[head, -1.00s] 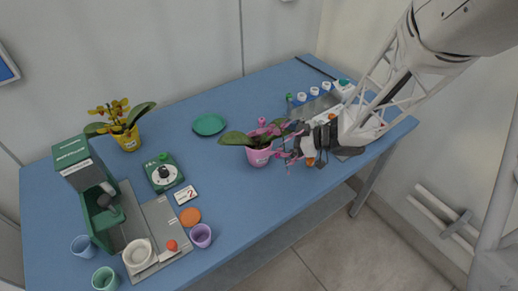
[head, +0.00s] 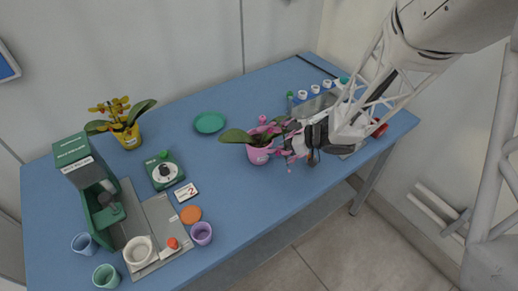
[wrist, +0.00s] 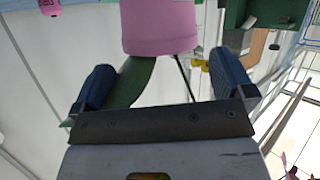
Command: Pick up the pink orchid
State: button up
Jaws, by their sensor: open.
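The pink orchid (head: 259,153) stands upright in a pink pot on the blue table, right of the middle. Its leaves spread to both sides, and some pink flowers show in front of my gripper. My gripper (head: 294,142) is just right of the plant, low over the table. In the wrist view my gripper (wrist: 163,82) is open, with a blue-padded finger on each side. There the pink pot (wrist: 160,25) lies ahead between the fingers, and a green leaf (wrist: 133,80) hangs by the left finger. I cannot tell whether a finger touches the plant.
A yellow orchid (head: 127,130) stands at the back left. A teal saucer (head: 209,122) lies behind and left of the pink pot. A green scale (head: 165,171), a green machine (head: 92,195) and several cups are further left. A tray with small bottles (head: 314,90) is behind my gripper.

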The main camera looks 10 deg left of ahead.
aim_at(252, 140)
jog(key=shift+a, duration=0.15)
jog(key=shift+x, duration=2.45)
jog(key=shift+f, duration=0.15)
jog(key=shift+c, duration=0.3)
jog(key=shift+w, duration=0.1)
jog(key=c, duration=0.8)
jog(key=shift+r, duration=0.7)
jog(key=shift+s+d+r, duration=0.15)
jog(key=shift+s+r, duration=0.05)
jog(key=shift+r, duration=0.35)
jog(key=shift+s+d+r, duration=0.15)
jog(key=shift+s+r, duration=0.05)
jog(key=shift+r, duration=0.4)
jog(key=s+d, duration=0.2)
jog(key=s, duration=0.2)
jog(key=s+d, duration=0.2)
jog(key=s, duration=0.3)
jog(key=s+d+r, duration=0.1)
jog(key=s+d, duration=0.1)
jog(key=s, duration=0.2)
jog(key=shift+s+d+r, duration=0.15)
jog(key=shift+s+d, duration=0.15)
jog(key=shift+d, duration=0.05)
